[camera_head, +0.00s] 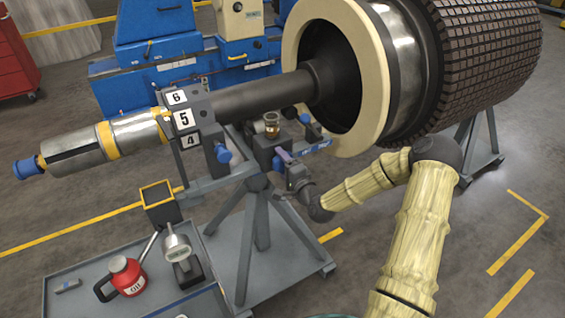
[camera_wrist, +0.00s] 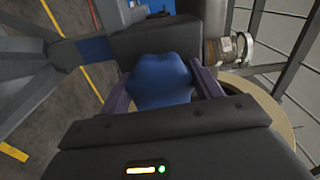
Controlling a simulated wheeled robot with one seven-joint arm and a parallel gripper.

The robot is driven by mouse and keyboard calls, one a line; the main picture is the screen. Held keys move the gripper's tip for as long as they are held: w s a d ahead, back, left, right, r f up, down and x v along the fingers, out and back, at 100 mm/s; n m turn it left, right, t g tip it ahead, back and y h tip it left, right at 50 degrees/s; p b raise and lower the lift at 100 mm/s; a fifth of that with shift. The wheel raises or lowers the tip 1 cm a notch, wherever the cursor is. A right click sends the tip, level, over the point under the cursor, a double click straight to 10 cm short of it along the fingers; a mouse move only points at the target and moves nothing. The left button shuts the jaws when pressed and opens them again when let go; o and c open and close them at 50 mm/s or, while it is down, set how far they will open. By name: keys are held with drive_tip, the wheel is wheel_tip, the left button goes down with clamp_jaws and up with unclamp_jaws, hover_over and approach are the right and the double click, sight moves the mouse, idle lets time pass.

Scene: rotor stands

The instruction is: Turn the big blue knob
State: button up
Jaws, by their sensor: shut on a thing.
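The big blue knob (camera_wrist: 162,84) is a lobed blue grip on a dark block, in the middle of the wrist view. My gripper (camera_wrist: 163,76) is shut on it, with one purple-grey finger on each side. In the head view my gripper (camera_head: 286,157) is at the front of the dark bearing block on the grey stand, below the shaft. There the held knob is mostly hidden by the fingers. The knob's turn angle cannot be told.
Other blue knobs sit nearby, one at the left (camera_head: 222,153) and one behind (camera_head: 306,119). A small glass oil cup (camera_head: 272,125) tops the block. The large rotor (camera_head: 480,50) and shaft (camera_head: 260,97) are above. A grey cart (camera_head: 75,285) holds a red oil can (camera_head: 124,276).

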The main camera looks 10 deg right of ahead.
drive_tip(key=m, duration=0.6)
drive_tip(key=shift+d+m+p, duration=0.15)
drive_tip(key=shift+m+p, duration=0.15)
drive_tip(key=shift+p, duration=0.05)
drive_tip(key=m, duration=0.5)
drive_tip(key=shift+r, duration=0.1)
drive_tip(key=shift+m, duration=0.3)
drive_tip(key=o, duration=1)
drive_tip(key=p+v, duration=0.2)
drive_tip(key=v, duration=1.5)
drive_tip(key=shift+s+p, duration=0.15)
drive_tip(key=shift+p, duration=0.25)
